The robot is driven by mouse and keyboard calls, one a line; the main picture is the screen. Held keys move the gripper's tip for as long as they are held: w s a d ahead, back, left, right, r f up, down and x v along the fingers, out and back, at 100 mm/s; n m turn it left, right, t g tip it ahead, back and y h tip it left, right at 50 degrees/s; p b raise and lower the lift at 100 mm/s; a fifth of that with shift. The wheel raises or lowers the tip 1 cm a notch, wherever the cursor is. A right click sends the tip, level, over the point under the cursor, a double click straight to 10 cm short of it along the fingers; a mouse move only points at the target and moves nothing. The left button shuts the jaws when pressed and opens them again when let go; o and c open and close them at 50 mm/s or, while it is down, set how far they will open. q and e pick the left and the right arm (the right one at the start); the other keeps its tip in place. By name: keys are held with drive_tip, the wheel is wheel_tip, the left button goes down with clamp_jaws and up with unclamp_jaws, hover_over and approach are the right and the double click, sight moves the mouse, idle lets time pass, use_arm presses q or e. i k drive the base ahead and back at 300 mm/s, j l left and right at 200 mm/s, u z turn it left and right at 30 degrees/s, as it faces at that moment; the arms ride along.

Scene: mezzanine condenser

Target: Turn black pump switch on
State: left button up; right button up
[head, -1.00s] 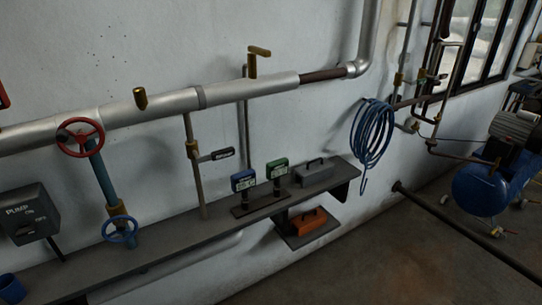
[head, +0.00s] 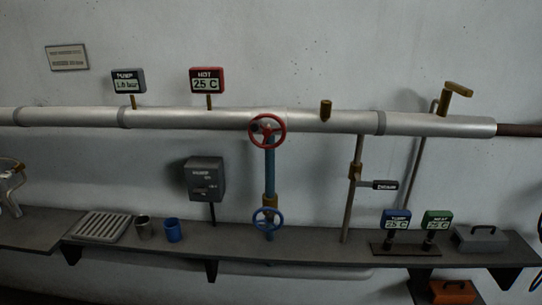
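The black pump switch box (head: 204,180) stands on a short black post above the shelf, left of centre in the head view. It is dark grey-black, with white lettering and a small lever or marking on its front. The lettering is too small to read the switch position with certainty. Neither of my grippers shows in the head view.
The grey shelf (head: 325,243) runs along the wall. A blue cup (head: 173,231), a metal cup (head: 144,229) and a slotted tray (head: 101,227) are left of the switch. A red handwheel (head: 267,131) and blue handwheel (head: 267,219) are right of it.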

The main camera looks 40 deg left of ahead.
sight(202, 190)
drive_tip(key=u, duration=0.4)
drive_tip(key=j+u, duration=0.1)
drive_tip(key=u, duration=0.65)
drive_tip(key=j+u, duration=0.1)
drive_tip(key=u, duration=0.3)
